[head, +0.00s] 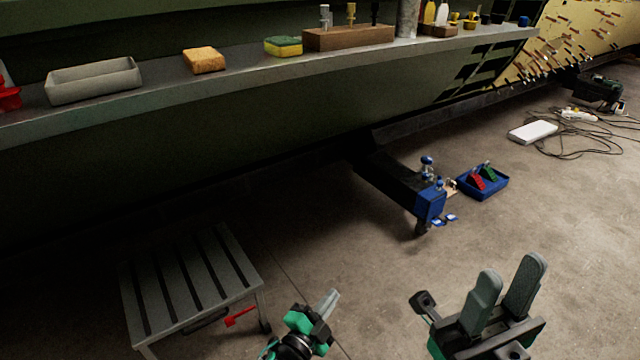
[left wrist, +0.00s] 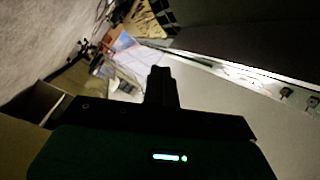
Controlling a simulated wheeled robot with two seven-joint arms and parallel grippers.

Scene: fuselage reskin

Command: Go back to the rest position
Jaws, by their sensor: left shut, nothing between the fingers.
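My left gripper (head: 331,300) is low in the middle of the head view, over the concrete floor. Its fingers are together and hold nothing. The left wrist view shows its dark fingers (left wrist: 161,84) closed in the middle. My right gripper (head: 512,276) is at the lower right of the head view. Its two grey fingers stand apart with an empty gap between them. Both grippers are clear of the shelf and touch no object that I can see.
A slatted step stool (head: 190,285) stands at lower left. A long ledge (head: 230,80) carries a grey tray (head: 94,82), a sponge (head: 204,60) and a wooden block (head: 348,38). A blue jack foot (head: 430,204) and blue bin (head: 484,184) sit on the floor. Cables (head: 590,135) lie at right.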

